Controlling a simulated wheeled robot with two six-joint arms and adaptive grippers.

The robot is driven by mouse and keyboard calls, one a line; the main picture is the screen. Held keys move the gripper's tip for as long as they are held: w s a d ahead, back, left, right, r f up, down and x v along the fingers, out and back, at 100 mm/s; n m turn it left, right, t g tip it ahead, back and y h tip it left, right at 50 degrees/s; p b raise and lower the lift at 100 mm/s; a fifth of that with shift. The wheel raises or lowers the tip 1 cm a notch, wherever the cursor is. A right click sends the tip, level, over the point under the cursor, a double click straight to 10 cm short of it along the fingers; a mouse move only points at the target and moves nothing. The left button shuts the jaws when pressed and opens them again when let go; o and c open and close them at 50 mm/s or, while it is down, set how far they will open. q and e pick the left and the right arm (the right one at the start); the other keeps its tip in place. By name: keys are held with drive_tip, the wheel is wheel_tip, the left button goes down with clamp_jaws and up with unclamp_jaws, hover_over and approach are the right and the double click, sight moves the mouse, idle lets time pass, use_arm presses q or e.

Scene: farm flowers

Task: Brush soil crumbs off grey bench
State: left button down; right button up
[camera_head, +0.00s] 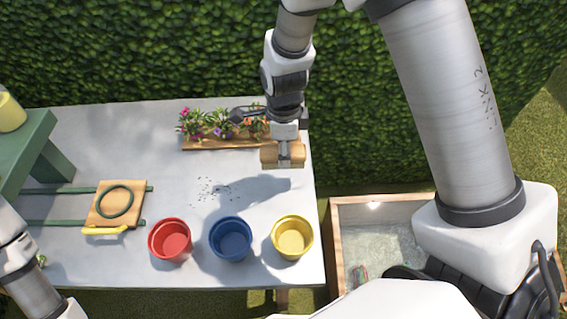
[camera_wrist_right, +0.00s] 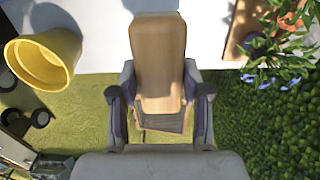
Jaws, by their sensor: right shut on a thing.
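The grey bench (camera_head: 140,150) fills the left and middle of the head view. Dark soil crumbs (camera_head: 213,188) lie scattered on its middle. My right gripper (camera_head: 284,143) is shut on a wooden brush (camera_head: 283,156), near the bench's right side. The brush is right of the crumbs, apart from them, and looks raised above the bench. In the right wrist view the brush's wooden back (camera_wrist_right: 158,65) shows between the fingers of my right gripper (camera_wrist_right: 158,105); its bristles are not clear. My left arm enters at lower left, its gripper out of view.
Red (camera_head: 170,240), blue (camera_head: 231,239) and yellow (camera_head: 292,238) pots stand along the front. A wooden flower tray (camera_head: 205,144) lies at the back. A wooden board (camera_head: 118,205) and green shelf (camera_head: 25,150) are left. A wooden-walled bin (camera_head: 337,240) stands right of the bench.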

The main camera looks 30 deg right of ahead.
drive_tip(key=shift+r, duration=0.5)
drive_tip(key=o, duration=0.5)
drive_tip(key=shift+w, duration=0.1)
drive_tip(key=c, duration=0.4)
drive_tip(key=shift+o, duration=0.2)
drive_tip(key=shift+f, duration=0.1)
